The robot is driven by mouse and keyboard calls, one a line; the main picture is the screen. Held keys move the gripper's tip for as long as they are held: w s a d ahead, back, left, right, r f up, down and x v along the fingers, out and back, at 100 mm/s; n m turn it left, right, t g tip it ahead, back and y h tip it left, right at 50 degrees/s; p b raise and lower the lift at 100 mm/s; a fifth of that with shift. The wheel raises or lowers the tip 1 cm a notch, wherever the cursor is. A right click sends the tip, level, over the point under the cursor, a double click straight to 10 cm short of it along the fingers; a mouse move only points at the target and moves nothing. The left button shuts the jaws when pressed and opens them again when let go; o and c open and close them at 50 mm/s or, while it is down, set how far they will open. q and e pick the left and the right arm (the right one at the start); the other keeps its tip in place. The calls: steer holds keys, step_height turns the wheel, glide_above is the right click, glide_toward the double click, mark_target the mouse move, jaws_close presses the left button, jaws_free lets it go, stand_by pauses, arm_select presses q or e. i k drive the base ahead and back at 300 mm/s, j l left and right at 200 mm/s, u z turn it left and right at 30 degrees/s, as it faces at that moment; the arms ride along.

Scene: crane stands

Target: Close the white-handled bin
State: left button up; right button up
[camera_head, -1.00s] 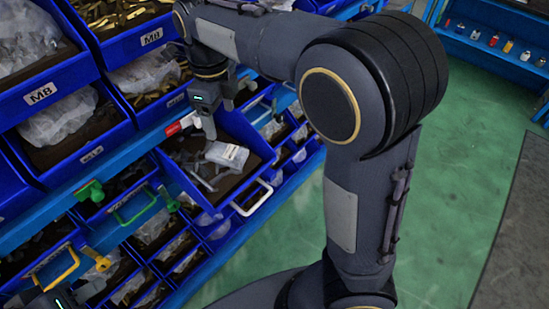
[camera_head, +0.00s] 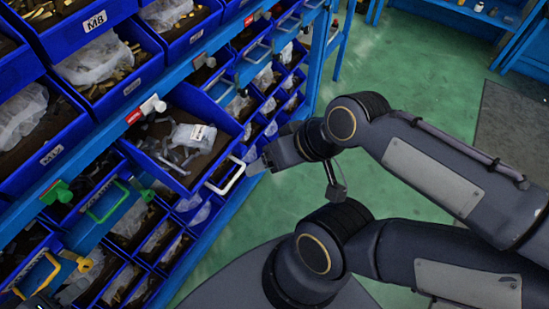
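The white-handled bin (camera_head: 238,128) is a blue drawer that sticks out from the rack, holding grey parts and a white labelled packet (camera_head: 194,135). Its white handle (camera_head: 226,177) is on its front at the lower right. My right gripper (camera_head: 256,168) is just right of the handle, in front of the bin. It is seen from behind, so its fingers' opening and any contact with the handle are unclear. My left gripper (camera_head: 72,290) is at the bottom left corner, near the yellow handle (camera_head: 38,272), and is partly cut off.
A green-handled bin (camera_head: 107,202) and the yellow-handled bin are left of and below the white-handled one. Small bins line the rack at right. The green floor (camera_head: 410,75) is open beyond the rack.

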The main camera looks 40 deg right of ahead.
mark_target(154, 132)
steer(key=k+j, duration=0.3)
steer(key=j, duration=0.2)
steer(key=k+j+z, duration=0.1)
steer(key=k+j, duration=0.25)
steer(key=j, duration=0.15)
